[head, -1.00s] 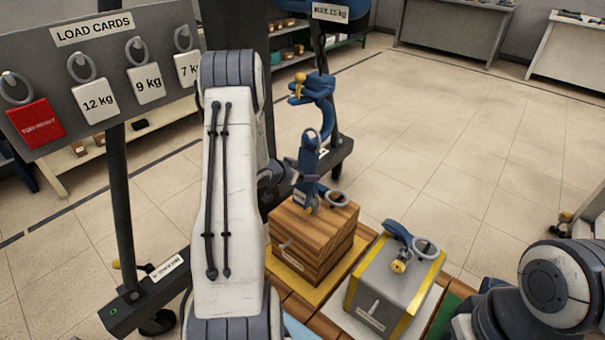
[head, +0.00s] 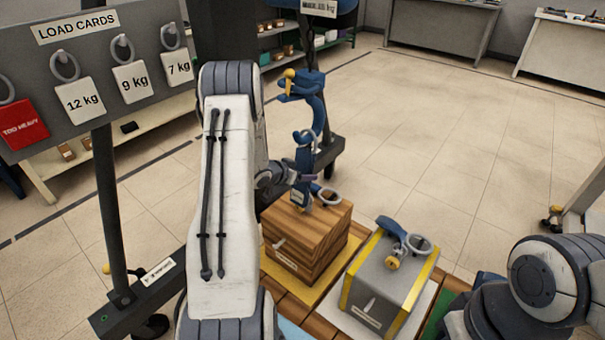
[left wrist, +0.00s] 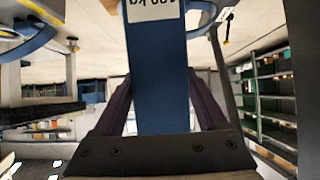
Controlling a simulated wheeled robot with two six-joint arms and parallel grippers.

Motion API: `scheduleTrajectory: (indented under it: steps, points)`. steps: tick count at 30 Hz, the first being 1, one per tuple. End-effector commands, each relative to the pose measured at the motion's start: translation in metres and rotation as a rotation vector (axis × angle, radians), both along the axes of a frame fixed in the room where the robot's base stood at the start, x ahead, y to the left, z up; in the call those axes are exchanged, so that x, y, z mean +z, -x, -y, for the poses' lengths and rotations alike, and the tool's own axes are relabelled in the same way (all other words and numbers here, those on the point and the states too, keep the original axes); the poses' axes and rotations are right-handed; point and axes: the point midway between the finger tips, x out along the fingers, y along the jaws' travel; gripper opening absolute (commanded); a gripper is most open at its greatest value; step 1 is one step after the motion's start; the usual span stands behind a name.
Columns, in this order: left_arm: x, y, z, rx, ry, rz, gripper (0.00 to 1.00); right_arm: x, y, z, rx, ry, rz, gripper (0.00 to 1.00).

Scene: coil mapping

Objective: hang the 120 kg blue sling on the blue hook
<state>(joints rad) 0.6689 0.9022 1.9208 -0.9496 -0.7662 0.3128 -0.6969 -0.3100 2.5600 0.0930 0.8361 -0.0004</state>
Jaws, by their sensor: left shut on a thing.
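The blue sling (head: 302,160) hangs upright below the blue hook (head: 318,100), with its grey ring (head: 304,137) on top, close under the hook. Whether ring and hook touch is unclear. The hook has a yellow tip (head: 290,73). My left gripper (head: 304,180) is shut on the sling, just above the wooden crate. In the left wrist view the blue strap (left wrist: 160,85) stands between the fingers, with an upside-down white label (left wrist: 152,10) partly cut off. My right gripper is not in view; only my right arm shows at the lower right.
The wooden crate (head: 300,245) with a grey ring (head: 328,197) on it stands below the hook. Beside it is a grey-yellow crate (head: 385,285) with another blue fitting (head: 395,240) on top. The load cards board (head: 90,75) is at the left.

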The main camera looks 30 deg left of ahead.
Motion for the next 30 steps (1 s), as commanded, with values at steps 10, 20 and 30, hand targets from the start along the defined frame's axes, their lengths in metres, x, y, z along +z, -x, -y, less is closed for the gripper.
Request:
scheduleTrajectory:
  steps: [10, 20, 30]
  points:
    - [0.0, 0.001, 0.0, 0.0, 0.0, -0.001, 1.0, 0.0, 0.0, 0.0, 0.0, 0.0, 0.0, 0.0]
    - [0.03, 0.041, -0.004, 0.004, -0.001, 0.0, 1.0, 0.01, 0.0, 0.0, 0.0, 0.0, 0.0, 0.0]
    - [0.057, 0.083, -0.007, 0.001, 0.0, 0.002, 1.0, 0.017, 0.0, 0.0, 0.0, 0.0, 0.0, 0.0]
